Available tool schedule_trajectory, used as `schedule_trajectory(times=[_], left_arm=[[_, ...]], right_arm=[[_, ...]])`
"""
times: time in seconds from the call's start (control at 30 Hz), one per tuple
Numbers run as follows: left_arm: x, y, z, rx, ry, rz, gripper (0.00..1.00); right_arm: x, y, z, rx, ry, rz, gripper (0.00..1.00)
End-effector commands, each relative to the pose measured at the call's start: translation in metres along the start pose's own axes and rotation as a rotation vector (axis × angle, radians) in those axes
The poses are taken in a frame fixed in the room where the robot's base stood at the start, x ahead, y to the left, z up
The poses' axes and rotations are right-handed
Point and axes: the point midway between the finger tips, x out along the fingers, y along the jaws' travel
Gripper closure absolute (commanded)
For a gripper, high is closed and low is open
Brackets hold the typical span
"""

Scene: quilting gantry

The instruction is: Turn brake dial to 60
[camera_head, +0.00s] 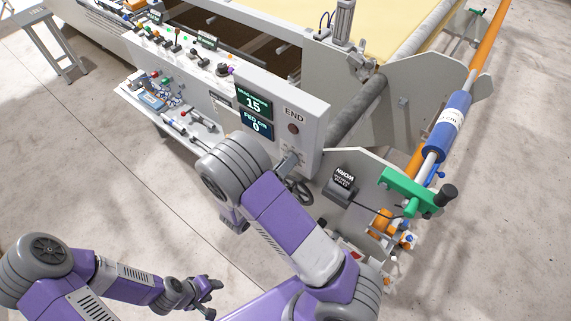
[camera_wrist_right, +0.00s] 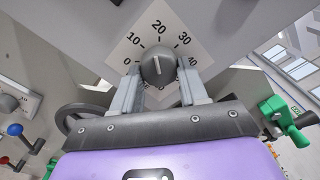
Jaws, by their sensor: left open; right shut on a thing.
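The brake dial's grey knob (camera_wrist_right: 158,68) sits on a white diamond plate (camera_wrist_right: 185,25) with marks 0, 10, 20, 30 and 40 visible. Its pale line points roughly up, near 20; the exact reading is hard to tell. My right gripper (camera_wrist_right: 160,90) has a finger on each side of the knob and is shut on it. The lower part of the plate is hidden behind the gripper. In the head view the control panel's green display (camera_head: 254,103) reads 15. My left gripper (camera_head: 210,287) is open and empty, low over the floor.
A black handwheel (camera_head: 300,190) is below the panel. A green clamp (camera_head: 412,190) and blue-orange roller (camera_head: 450,125) stand at right. Open floor lies to the left.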

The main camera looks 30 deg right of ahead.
Motion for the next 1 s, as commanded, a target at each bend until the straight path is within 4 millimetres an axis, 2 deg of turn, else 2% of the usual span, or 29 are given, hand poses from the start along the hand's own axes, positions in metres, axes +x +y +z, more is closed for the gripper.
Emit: schedule_trajectory(times=[0.27, 1.0], left_arm=[[0.005, -0.002, 0.0, 0.0, 0.0, 0.0, 0.54], [0.036, -0.013, -0.002, 0.0, 0.0, 0.0, 0.54]], right_arm=[[-0.001, 0.002, -0.001, 0.148, 0.002, 0.002, 0.87], [-0.001, 0.006, -0.001, 0.842, 0.004, 0.004, 0.87]])
